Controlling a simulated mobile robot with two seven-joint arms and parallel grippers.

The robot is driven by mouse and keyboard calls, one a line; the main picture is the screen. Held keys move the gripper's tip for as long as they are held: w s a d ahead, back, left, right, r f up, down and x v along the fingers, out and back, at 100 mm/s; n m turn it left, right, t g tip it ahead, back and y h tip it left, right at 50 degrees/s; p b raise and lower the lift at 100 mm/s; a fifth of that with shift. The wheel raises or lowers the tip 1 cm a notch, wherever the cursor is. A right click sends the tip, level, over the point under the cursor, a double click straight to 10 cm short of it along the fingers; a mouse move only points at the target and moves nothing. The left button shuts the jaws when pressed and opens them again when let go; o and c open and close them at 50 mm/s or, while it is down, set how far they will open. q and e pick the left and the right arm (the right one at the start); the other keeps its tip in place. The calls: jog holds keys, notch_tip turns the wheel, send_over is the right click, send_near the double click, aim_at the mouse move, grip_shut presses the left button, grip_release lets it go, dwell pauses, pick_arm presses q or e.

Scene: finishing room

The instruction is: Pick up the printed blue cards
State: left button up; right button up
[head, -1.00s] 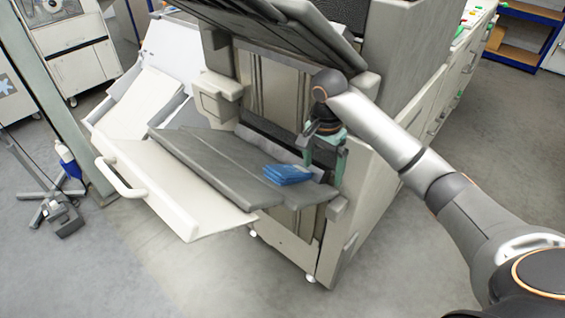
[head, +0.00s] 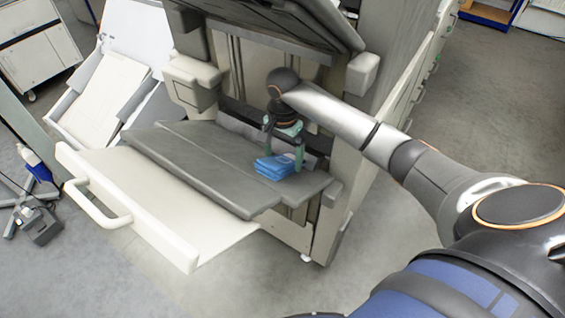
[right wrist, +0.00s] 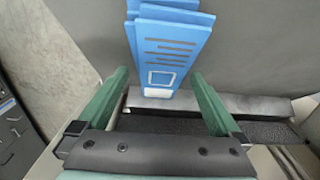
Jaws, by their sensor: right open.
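The printed blue cards (head: 272,168) lie in a small, slightly fanned stack on the dark grey tray (head: 195,160) of the machine, near its right end. In the right wrist view the cards (right wrist: 172,48) show darker printed lines and a pale box. My right gripper (head: 284,152) is open, with its green fingers at the cards. In the right wrist view the fingertips lie either side of the near end of the stack, with a gap on both sides. I cannot tell whether they touch the tray. My left gripper is not in view.
A cream shelf with a handle (head: 94,208) juts out in front of the grey tray. A dark panel (head: 265,20) overhangs the machine opening above. A machine side wall (head: 345,190) stands right of the tray. Bare floor (head: 240,285) lies in front.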

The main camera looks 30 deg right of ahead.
jog(key=shift+f, duration=0.5)
jog(key=c, duration=1.5)
jog(key=shift+r, duration=0.15)
jog(key=shift+c, duration=0.2)
jog(key=shift+w+r, duration=0.1)
jog(key=shift+r, duration=0.55)
jog(key=shift+s+d+r, duration=0.1)
jog(key=shift+s+r, duration=0.1)
jog(key=shift+r, duration=0.3)
jog(key=shift+s+d+r, duration=0.1)
jog(key=shift+s+r, duration=0.05)
jog(key=shift+r, duration=0.35)
jog(key=s+d, duration=0.3)
jog(key=s, duration=0.5)
jog(key=s+d+b, duration=0.1)
jog(key=s+d, duration=0.2)
jog(key=s, duration=0.5)
jog(key=shift+d, duration=0.25)
